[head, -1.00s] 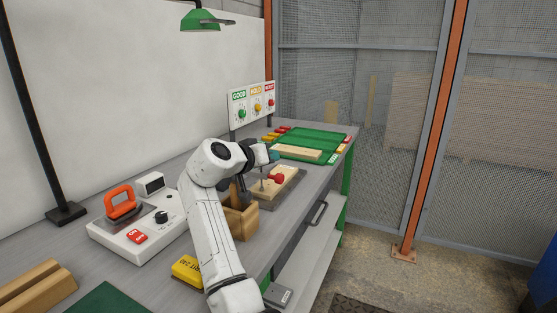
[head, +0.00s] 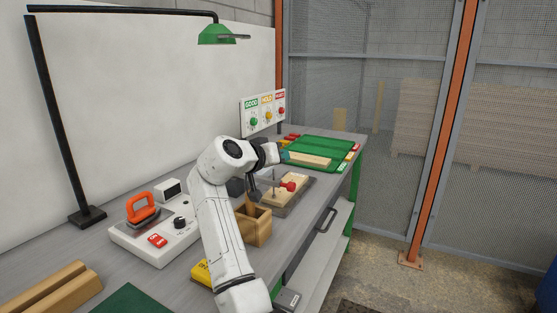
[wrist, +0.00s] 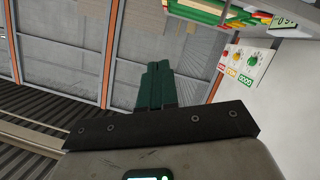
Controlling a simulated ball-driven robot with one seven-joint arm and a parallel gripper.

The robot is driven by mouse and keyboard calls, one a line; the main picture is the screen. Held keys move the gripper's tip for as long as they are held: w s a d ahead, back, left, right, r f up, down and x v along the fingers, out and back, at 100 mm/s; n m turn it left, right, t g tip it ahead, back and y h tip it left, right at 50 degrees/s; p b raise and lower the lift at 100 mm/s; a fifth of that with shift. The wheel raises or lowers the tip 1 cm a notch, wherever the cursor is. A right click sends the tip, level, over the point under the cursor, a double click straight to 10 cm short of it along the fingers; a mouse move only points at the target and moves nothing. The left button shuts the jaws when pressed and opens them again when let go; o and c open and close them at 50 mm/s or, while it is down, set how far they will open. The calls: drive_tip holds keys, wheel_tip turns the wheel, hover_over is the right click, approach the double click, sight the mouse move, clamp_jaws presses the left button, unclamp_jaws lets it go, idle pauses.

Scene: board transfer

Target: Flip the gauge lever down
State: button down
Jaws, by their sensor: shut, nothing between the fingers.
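A red-knobbed lever (head: 288,186) stands at a fixture with a pale wooden board (head: 280,196) on a dark plate, in the middle of the bench. It looks like the gauge lever; its exact tilt is too small to tell. My gripper (head: 284,156) is above and behind the red knob, apart from it, near the green tray. Its teal fingers are shut together and empty in the wrist view (wrist: 157,85). The fixture does not show in the wrist view. My wrist and forearm hide part of the bench behind the fixture.
A green tray (head: 340,147) with a board lies beyond the fixture. A sign panel (head: 263,110) with coloured knobs stands behind. An open wooden box (head: 257,230) is in front of the fixture. A white device with an orange handle (head: 143,208) is at left. A lamp (head: 222,35) hangs above.

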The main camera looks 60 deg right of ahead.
drive_tip(key=s+v, duration=0.1)
drive_tip(key=v, duration=0.8)
drive_tip(key=shift+s, duration=0.1)
idle(0.4)
